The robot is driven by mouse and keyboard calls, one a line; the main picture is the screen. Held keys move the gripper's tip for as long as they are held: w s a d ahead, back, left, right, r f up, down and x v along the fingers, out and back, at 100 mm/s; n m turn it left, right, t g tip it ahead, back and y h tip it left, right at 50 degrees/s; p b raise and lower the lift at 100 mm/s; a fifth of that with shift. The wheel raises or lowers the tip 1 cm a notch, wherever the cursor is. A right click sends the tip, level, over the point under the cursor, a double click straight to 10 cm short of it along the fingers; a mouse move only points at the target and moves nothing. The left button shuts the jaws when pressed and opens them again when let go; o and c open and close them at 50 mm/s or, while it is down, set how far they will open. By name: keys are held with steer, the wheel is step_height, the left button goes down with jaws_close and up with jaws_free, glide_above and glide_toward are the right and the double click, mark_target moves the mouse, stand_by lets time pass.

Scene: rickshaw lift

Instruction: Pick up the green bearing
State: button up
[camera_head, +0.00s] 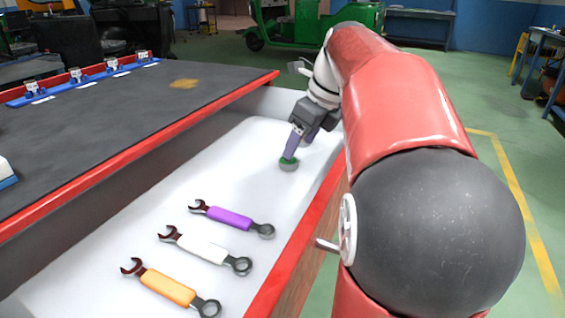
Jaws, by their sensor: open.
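The green bearing (289,164) is a small round piece with a green top and a grey side. It sits on the white surface of the drawer (130,220), towards its far end. My gripper (290,154) reaches down from the arm with its purple fingers right at the top of the bearing. The jaws are open. I cannot tell whether the fingers are around the bearing or only above it. Part of the bearing's top is hidden by the fingers.
Purple (230,217), white (204,250) and orange (169,287) handled wrenches lie nearer in the drawer. A dark worktop (120,110) with a red edge stands at left. The drawer's red rim (300,235) runs along the right. White surface around the bearing is clear.

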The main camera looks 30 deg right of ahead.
mark_target(293, 161)
steer(key=x, duration=0.5)
steer(key=shift+w+r+b, duration=0.1)
steer(key=shift+b, duration=0.25)
steer(key=c, duration=1.1)
steer(key=shift+r, duration=0.15)
